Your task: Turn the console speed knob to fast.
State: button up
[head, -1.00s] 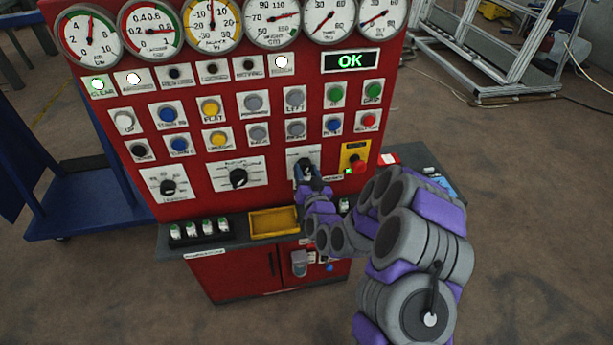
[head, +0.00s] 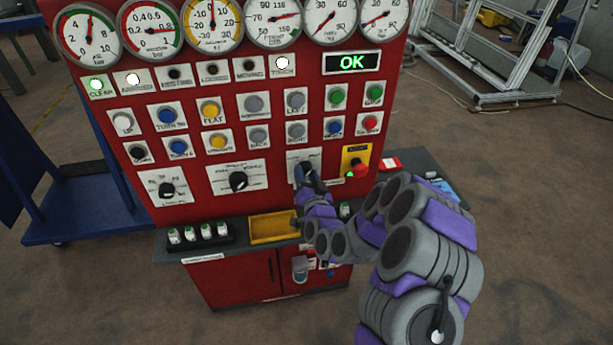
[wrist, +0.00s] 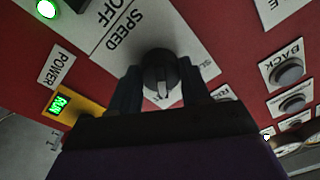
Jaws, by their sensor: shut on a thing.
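The red console (head: 225,190) fills the middle of the head view. Its speed knob (wrist: 161,70) is black and round, on a white plate (wrist: 112,38) marked SPEED. My gripper (wrist: 160,88) has one finger on each side of the knob and is shut on it. In the wrist view a pale pointer line on the knob faces toward my gripper. A partly hidden label beginning with S shows to the right of the knob.
Two other black knobs, left (head: 167,189) and middle (head: 238,181), sit left of my gripper. A red button on a yellow plate (head: 355,158) is close on the right. A yellow tray (head: 273,229) lies on the ledge below. The display (head: 352,62) reads OK.

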jog(key=o, duration=1)
jog(key=shift+o, duration=0.2)
jog(key=p+v, duration=1.5)
jog(key=v, duration=0.2)
jog(key=shift+s+f, duration=0.1)
